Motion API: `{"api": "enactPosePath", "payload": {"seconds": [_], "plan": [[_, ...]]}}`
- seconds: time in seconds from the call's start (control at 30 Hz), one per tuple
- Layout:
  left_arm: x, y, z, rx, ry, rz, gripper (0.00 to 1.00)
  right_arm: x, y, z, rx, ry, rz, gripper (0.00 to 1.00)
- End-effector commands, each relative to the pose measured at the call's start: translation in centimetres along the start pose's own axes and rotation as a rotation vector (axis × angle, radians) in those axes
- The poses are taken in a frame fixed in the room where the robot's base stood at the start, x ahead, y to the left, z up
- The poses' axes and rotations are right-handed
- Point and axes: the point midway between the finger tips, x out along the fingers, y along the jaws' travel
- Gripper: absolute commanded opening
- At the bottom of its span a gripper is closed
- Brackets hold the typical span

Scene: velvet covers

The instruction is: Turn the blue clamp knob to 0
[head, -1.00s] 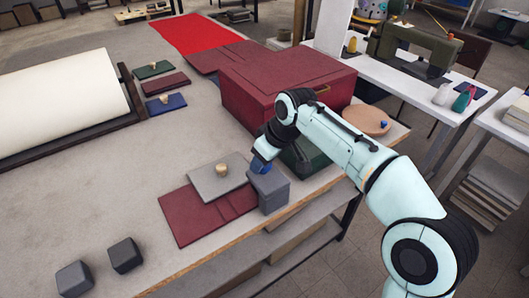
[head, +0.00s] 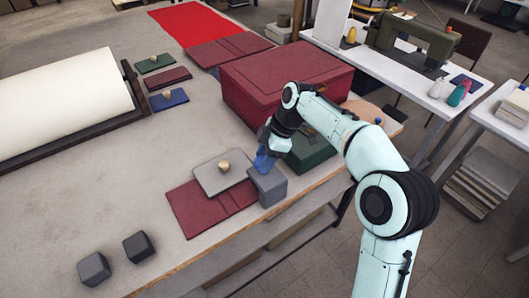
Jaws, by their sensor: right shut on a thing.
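The blue clamp knob (head: 265,160) shows as a blue piece at the top of a grey block (head: 268,187) near the table's front edge. My right gripper (head: 267,151) reaches down from the right and is shut on the blue knob. The gripper and wrist cover part of the knob, so I cannot read any mark or its exact angle. My left gripper is out of view.
A grey plate with a gold knob (head: 224,167) lies on a dark red folder (head: 191,212) left of the block. A green box (head: 312,154) and large red case (head: 289,83) stand close behind. Two dark blocks (head: 93,268) sit at the front left.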

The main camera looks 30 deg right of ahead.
Motion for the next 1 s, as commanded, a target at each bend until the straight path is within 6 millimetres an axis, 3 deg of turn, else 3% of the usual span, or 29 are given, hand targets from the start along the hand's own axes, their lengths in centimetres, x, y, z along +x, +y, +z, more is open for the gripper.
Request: {"api": "enactPosePath", "payload": {"seconds": [0.77, 0.8, 0.83, 1.0], "plan": [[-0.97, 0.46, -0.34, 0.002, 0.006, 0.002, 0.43, -0.13, 0.14, -0.02, -0.093, 0.0, -0.032, 0.2], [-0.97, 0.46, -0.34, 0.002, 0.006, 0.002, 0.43, -0.13, 0.14, -0.02, -0.093, 0.0, -0.032, 0.64], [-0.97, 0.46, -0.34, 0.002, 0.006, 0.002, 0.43, -0.12, 0.14, -0.02, -0.093, 0.0, -0.032, 0.73], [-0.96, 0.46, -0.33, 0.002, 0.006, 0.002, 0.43, -0.07, 0.11, -0.01, -0.092, -0.001, -0.034, 0.75]]}}
